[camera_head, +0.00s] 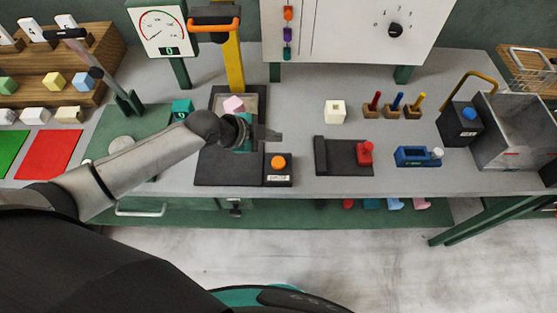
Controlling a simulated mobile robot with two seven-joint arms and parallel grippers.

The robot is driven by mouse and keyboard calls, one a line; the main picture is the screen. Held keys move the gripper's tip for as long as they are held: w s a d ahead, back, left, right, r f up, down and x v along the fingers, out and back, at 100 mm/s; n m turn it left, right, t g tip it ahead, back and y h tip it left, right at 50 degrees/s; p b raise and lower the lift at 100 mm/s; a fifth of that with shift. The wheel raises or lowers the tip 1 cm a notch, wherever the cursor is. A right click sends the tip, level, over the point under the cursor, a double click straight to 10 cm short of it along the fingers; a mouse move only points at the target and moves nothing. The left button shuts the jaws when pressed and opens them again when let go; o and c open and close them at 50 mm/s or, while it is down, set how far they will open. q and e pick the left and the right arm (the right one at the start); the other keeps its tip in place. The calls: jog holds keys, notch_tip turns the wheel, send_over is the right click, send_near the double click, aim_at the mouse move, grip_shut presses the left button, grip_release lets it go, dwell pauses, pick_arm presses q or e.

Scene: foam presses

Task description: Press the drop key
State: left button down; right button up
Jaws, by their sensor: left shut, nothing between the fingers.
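An orange round key (278,162) sits on a small black box (279,182) at the front right corner of a black press base (225,168). The box has a small label too small to read; it looks like the drop key. My left gripper (276,135) is shut and empty. It points right above the press base, just behind the orange key in the picture and apart from it. The press has a yellow column (234,65) and an orange handle (214,24). A pink foam block (234,104) lies on its plate, behind my wrist. My right gripper is not in view.
Right of the key stand a black fixture with a red part (365,152) and a blue tool (417,156). A cream block (335,110) and a grey bin (515,130) lie further right. A gauge (158,28) stands behind. Bare grey table lies between the fixtures.

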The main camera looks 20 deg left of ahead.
pick_arm(q)
jog(key=b, duration=0.8)
send_over(274, 163)
notch_tip(274, 163, down, 8)
jog(key=shift+f, duration=0.4)
jog(key=shift+f, duration=0.15)
dwell(1.5)
jog(key=shift+f+b, duration=0.3)
jog(key=shift+b, duration=0.05)
jog(key=shift+f+b, duration=0.45)
jog(key=shift+f, duration=0.05)
dwell(0.5)
dwell(0.4)
jog(key=shift+r+p, duration=0.95)
